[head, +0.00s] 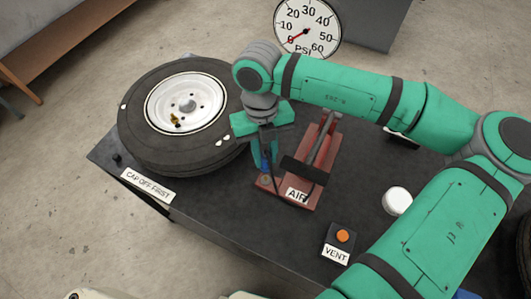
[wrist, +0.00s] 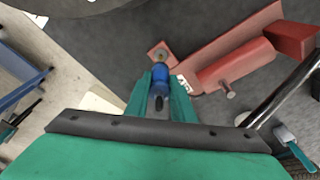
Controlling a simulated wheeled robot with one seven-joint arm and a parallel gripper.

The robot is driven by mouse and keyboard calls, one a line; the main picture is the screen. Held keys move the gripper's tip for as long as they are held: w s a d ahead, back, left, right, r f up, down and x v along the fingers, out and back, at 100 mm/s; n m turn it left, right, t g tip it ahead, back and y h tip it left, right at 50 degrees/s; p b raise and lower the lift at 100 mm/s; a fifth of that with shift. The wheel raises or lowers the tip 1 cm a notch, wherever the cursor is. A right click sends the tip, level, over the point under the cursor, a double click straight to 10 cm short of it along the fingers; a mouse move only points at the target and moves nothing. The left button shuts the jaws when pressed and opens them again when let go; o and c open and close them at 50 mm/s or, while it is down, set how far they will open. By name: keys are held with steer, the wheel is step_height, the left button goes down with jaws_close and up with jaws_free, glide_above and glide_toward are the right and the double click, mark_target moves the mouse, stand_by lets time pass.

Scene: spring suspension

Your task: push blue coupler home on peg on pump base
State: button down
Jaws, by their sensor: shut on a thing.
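The blue coupler (wrist: 160,74) is between the fingers of my gripper (wrist: 161,90), which is shut on it. In the head view the coupler (head: 265,162) is a small blue patch between the fingers (head: 264,167), just above the left front corner of the red pump base (head: 309,197). In the wrist view the coupler's far end is at a pale red corner plate of the pump base (wrist: 161,53). The peg is mostly hidden by the coupler. I cannot tell how far the coupler sits on it.
A tire on a white wheel (head: 186,103) lies at the left of the dark table (head: 225,215), close to my gripper. An orange VENT button (head: 342,236) and a white round thing (head: 397,201) are at the right. A PSI gauge (head: 307,28) stands behind.

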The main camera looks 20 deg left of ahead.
steer(key=shift+f, duration=2.6)
steer(key=shift+f, duration=1.15)
steer(key=c, duration=1.4)
jaws_free()
steer(key=shift+c, duration=0.2)
steer(key=shift+r, duration=0.1)
